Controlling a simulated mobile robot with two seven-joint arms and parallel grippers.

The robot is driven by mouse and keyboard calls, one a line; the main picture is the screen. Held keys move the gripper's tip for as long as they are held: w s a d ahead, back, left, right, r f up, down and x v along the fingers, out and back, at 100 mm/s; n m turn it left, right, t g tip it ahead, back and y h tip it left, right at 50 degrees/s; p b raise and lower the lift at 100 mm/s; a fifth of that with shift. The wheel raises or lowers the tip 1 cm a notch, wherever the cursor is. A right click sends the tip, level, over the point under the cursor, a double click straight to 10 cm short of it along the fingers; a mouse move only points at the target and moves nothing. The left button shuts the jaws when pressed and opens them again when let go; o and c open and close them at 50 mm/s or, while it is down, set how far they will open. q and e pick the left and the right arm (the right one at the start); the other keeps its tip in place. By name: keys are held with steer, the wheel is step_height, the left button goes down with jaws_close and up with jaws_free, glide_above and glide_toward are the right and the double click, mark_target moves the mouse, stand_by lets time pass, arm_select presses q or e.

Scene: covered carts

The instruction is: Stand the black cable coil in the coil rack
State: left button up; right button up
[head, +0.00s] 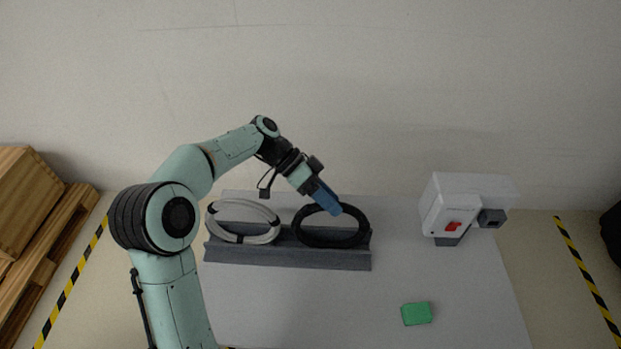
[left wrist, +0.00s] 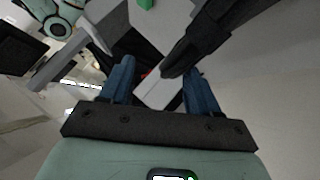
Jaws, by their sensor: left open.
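The black cable coil (head: 332,241) stands, leaning back, in the right part of the dark grey coil rack (head: 290,259) in the head view. My left gripper (head: 334,209) has its blue fingers at the coil's upper edge. In the left wrist view the two blue fingers (left wrist: 160,85) are spread apart. The black coil (left wrist: 218,32) shows there as a thick dark band that reaches in close to the right finger. Whether the fingers touch it is not clear. My right gripper is not in view.
A white cable coil (head: 272,219) stands in the rack's left part. A white machine (head: 436,205) with a red switch is at the table's right rear. A green block (head: 416,314) lies at the front right. The table (head: 300,310) is clear in front of the rack.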

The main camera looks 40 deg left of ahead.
arm_select(q)
steer(key=p+v, duration=0.1)
steer(key=v, duration=1)
steer(key=shift+a+r, duration=0.25)
steer(key=shift+a, duration=0.05)
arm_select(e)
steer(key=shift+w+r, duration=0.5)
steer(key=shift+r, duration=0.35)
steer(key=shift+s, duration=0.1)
